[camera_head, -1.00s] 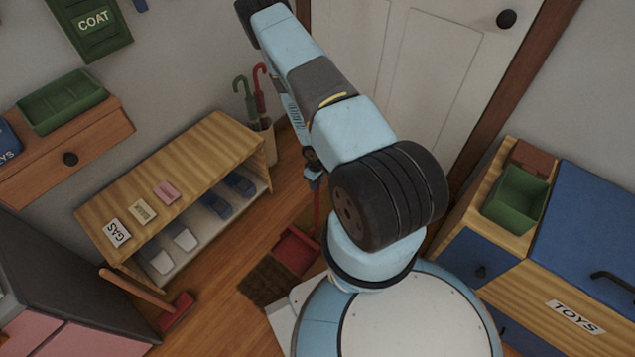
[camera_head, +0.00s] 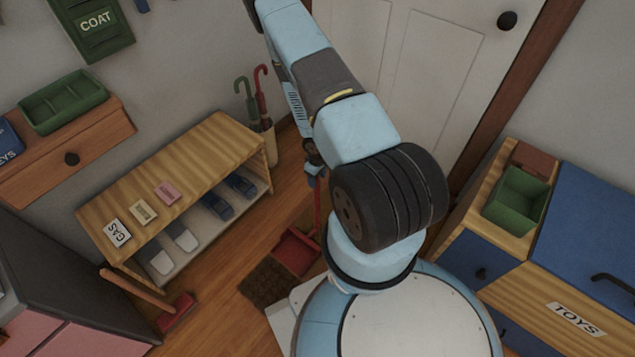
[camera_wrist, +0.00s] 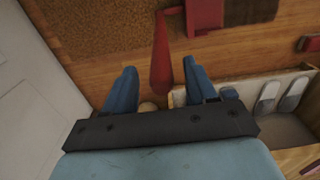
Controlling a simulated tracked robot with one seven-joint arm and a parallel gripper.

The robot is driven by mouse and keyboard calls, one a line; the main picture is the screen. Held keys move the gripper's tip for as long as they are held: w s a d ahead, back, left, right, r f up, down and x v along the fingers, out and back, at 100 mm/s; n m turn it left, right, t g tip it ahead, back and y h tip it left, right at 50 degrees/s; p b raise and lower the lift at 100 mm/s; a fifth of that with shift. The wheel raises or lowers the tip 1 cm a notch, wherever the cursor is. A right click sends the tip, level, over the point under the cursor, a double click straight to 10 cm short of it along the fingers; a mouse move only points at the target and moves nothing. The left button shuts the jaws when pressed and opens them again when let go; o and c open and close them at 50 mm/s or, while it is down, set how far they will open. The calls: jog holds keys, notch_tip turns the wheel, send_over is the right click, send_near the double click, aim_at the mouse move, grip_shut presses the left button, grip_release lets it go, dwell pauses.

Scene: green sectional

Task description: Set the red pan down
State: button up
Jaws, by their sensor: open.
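The red pan (camera_head: 297,250) is a dustpan with a long upright handle. It stands on the wood floor at the edge of the brown mat, partly hidden by my arm. In the wrist view the pan (camera_wrist: 205,14) is at the top, and its red handle (camera_wrist: 161,60) rises toward the camera. My gripper (camera_wrist: 160,82) is open, with its blue fingers on either side of the handle's upper end and gaps showing on both sides. In the head view my gripper (camera_head: 314,176) is small and partly hidden behind my arm, above the pan.
A brown mat (camera_head: 266,284) lies beside the pan. A wooden shoe bench (camera_head: 205,150) stands to the left, with umbrellas in a stand (camera_head: 262,140) behind it. A red brush (camera_head: 176,313) lies on the floor at lower left. A white door (camera_head: 425,60) is behind.

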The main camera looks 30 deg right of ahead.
notch_tip(320, 180, up, 8)
jog(key=shift+r, duration=0.1)
dwell(0.4)
jog(key=shift+w+r, duration=0.1)
jog(key=w+r+m+t+h, duration=0.1)
jog(key=w+r, duration=0.2)
jog(key=r, duration=0.6)
jog(key=w+r+t, duration=0.1)
jog(key=w+r, duration=0.3)
jog(key=r, duration=0.5)
notch_tip(320, 180, up, 20)
jog(key=s+a+f+m+t+h, duration=0.1)
jog(key=a+m, duration=0.1)
jog(key=s+a+r+t, duration=0.1)
jog(key=s+a+r, duration=0.2)
jog(key=s+r, duration=0.5)
jog(key=s+a+r+m+y, duration=0.1)
jog(key=s+a+r, duration=0.2)
jog(key=s+r, duration=0.6)
jog(key=s+a+r+t+y, duration=0.1)
jog(key=s+a+r, duration=0.2)
jog(key=s+r, duration=0.6)
jog(key=shift+a+t, duration=0.3)
jog(key=shift+a, duration=0.05)
jog(key=shift+c, duration=0.2)
